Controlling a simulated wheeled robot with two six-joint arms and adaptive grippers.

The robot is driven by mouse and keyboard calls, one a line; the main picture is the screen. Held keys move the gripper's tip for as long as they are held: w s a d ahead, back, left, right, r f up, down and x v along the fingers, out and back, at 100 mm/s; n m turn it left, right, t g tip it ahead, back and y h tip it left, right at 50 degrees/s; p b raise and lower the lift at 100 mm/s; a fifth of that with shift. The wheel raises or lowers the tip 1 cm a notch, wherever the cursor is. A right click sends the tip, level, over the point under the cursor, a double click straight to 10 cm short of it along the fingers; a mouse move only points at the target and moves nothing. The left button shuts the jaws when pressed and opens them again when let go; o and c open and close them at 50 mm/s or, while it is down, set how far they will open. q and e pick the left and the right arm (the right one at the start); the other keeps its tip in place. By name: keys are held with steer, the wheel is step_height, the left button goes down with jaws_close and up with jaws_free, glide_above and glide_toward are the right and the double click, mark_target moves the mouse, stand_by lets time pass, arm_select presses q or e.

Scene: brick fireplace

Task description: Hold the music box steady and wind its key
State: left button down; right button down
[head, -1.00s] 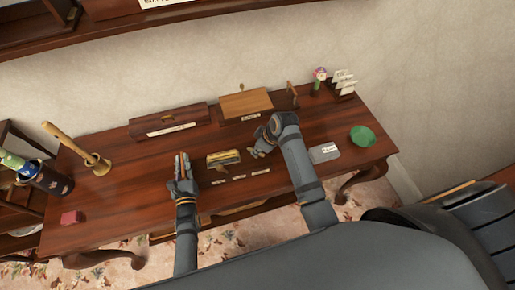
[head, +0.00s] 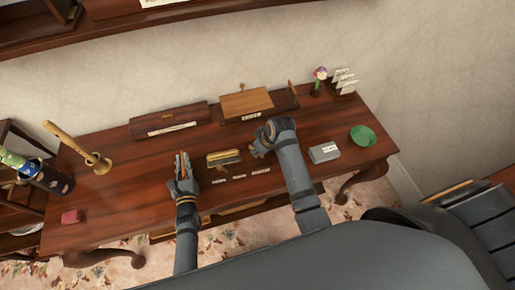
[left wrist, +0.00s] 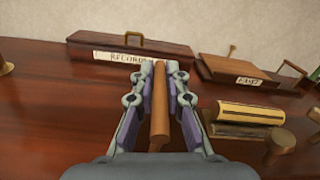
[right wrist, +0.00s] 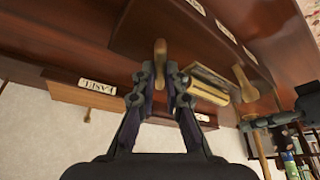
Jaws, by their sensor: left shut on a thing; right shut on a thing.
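The music box is a brass-coloured block on a dark base (head: 223,158) in the middle of the desk. It also shows right of centre in the left wrist view (left wrist: 248,115) and in the right wrist view (right wrist: 207,88). My left gripper (head: 182,162), to its left, is shut on an upright-looking wooden stick (left wrist: 159,105); I cannot tell whether the stick joins the box. My right gripper (right wrist: 160,72), by the box's right end, is shut on a wooden key-like peg (right wrist: 160,52). Its join to the box is hidden.
A labelled long case (head: 168,120) and a wooden-lidded box (head: 247,103) stand behind. A green bowl (head: 362,136) and a small grey box (head: 324,152) are to the right. A wooden stand (head: 98,163) and red block (head: 71,217) are to the left.

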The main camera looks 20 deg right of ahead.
steer(key=c, duration=1.4)
jaws_free()
steer(key=shift+r, duration=0.1)
steer(key=v, duration=1.1)
steer(key=shift+r, duration=0.4)
steer(key=shift+s+d, duration=0.1)
steer(key=shift+d, duration=0.1)
